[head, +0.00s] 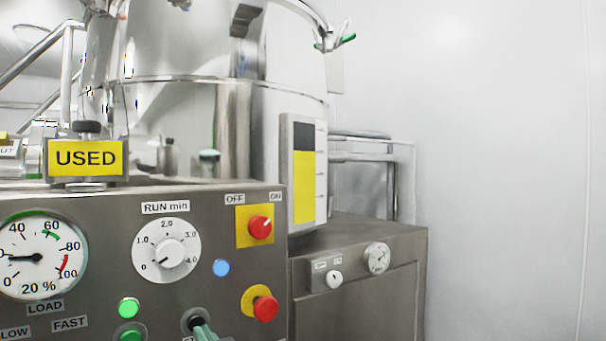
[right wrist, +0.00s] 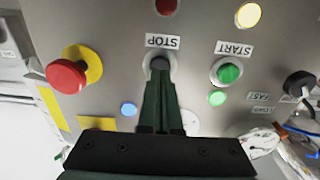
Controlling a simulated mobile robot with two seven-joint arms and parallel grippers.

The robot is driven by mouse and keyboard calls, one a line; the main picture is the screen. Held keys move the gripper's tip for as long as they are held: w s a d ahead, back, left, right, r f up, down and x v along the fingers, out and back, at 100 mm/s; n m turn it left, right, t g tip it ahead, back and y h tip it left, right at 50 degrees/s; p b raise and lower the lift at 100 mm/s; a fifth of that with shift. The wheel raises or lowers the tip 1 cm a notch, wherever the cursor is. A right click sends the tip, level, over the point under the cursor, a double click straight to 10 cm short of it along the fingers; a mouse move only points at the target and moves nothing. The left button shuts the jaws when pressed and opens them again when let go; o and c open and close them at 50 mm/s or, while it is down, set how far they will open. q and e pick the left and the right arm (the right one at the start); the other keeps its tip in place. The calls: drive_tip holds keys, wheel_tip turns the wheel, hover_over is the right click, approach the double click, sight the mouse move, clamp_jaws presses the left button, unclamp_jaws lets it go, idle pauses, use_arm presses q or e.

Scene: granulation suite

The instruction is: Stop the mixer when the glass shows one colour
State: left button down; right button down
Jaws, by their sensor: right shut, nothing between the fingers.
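The sight glass (head: 308,172) on the steel mixer bowl (head: 180,110) shows one even yellow fill with a dark band above it. My right gripper (right wrist: 160,76) is shut and empty, its fingertips at the black STOP button (right wrist: 160,62). I cannot tell whether they press it or only meet it. In the head view the right fingertips (head: 204,331) show at the bottom edge, in front of the STOP button (head: 195,319). The green START button (right wrist: 229,71) is beside STOP in the wrist view. My left gripper is not in view.
A red mushroom button (head: 265,308) on yellow sits right of STOP in the head view. Above it are a blue lamp (head: 221,268) and a red OFF/ON switch (head: 260,228). The load gauge (head: 40,257) needle points left. A USED sign (head: 86,158) stands on top.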

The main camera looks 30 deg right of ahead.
drive_tip(key=shift+w, duration=0.25)
drive_tip(key=shift+w, duration=0.75)
drive_tip(key=s, duration=0.7)
drive_tip(key=shift+p, duration=0.4)
drive_tip(key=shift+d, duration=0.1)
idle(0.9)
drive_tip(key=s+a+f+n+g+y+p, duration=0.1)
drive_tip(key=s+f+g+p, duration=0.15)
drive_tip(key=f, duration=0.95)
drive_tip(key=s+a+f+n+g+y+p, duration=0.1)
drive_tip(key=s+f+g+y, duration=0.15)
drive_tip(key=f, duration=1.05)
drive_tip(key=s+d+f+g+h+p, duration=0.1)
drive_tip(key=s+f, duration=0.7)
drive_tip(key=s, duration=0.1)
drive_tip(key=s+d+f+g+p, duration=0.1)
drive_tip(key=s+d+f+g, duration=0.1)
drive_tip(key=s+f, duration=0.7)
drive_tip(key=shift+s+f+g+h, duration=0.15)
drive_tip(key=shift+s+g+h, duration=0.2)
drive_tip(key=shift+s, duration=0.3)
